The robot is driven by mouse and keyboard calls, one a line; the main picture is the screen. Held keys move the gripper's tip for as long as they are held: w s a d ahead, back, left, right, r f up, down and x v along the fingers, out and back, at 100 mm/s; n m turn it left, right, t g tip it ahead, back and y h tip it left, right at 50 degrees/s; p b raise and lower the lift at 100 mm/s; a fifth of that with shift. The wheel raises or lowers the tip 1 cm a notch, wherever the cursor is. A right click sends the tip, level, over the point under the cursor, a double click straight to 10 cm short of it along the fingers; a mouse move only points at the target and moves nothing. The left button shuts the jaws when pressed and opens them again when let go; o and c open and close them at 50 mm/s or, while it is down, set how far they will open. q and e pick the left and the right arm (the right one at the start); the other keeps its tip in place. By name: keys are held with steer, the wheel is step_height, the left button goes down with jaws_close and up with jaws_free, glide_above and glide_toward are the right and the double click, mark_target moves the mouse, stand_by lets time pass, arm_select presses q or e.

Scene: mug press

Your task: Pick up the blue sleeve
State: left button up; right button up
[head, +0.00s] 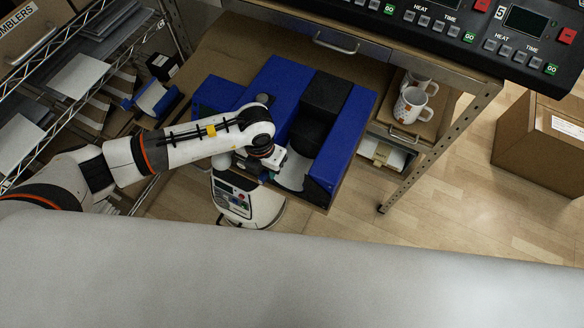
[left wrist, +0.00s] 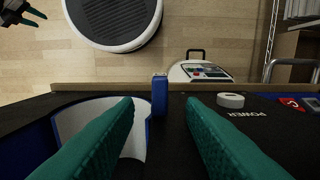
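In the left wrist view a curved blue piece with a white inner face (left wrist: 72,118) stands at the left, with a narrow upright blue end (left wrist: 160,95) near the middle. It looks like the blue sleeve, partly hidden by a finger. My left gripper (left wrist: 160,112) is open, its teal fingers apart, with the blue end seen between and beyond them. In the head view my left gripper (head: 268,160) is over the front of the blue and black press (head: 345,130), beside a white curved surface (head: 293,172). My right gripper (left wrist: 33,17) shows small at the top left, fingers apart.
Another blue piece with a white sheet (head: 152,98) lies on the wire rack at left. Two mugs (head: 411,105) stand right of the press. A control panel (head: 470,35) overhangs the back. A cardboard box (head: 540,135) stands at right; the floor before it is clear.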

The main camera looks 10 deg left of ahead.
arm_select(q)
jaws_close()
steer(key=shift+r, duration=0.1)
stand_by(1.2)
